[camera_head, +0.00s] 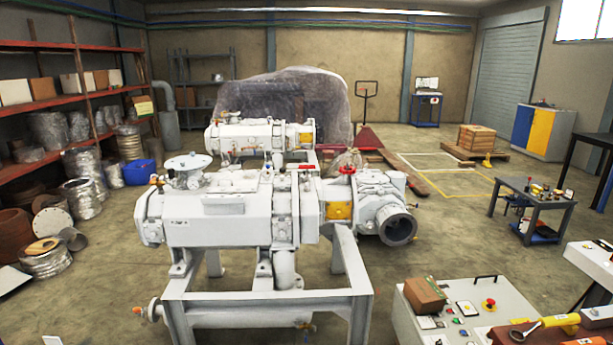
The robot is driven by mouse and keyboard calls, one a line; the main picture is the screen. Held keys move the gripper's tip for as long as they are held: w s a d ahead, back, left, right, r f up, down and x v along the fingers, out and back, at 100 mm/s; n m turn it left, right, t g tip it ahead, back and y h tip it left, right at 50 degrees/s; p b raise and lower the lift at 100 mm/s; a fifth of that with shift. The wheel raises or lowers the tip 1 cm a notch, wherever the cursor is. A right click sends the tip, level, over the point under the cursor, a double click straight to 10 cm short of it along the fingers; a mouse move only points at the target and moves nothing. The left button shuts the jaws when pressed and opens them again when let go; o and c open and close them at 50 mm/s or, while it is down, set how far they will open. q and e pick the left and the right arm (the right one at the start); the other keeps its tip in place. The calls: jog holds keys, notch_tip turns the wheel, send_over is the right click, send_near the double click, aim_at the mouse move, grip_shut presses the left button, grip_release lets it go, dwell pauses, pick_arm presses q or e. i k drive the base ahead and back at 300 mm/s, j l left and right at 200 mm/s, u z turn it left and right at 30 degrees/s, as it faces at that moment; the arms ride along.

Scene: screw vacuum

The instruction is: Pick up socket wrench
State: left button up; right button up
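A grey control panel (452,290) with a brown box (425,295) and a red emergency button (489,304) stands left of the tool. White vacuum pump machinery (225,215) on a frame fills the centre. A small table (545,207) stands at right. Open floor lies between.

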aim_at(306, 167)
jog(key=i+l+z, duration=0.1)
jog(key=i+z, duration=0.2)
jog(key=i, duration=0.6)
jog(key=i+j+z, duration=0.1)
jog(key=i+z, duration=0.25)
jog(key=i, duration=0.55)
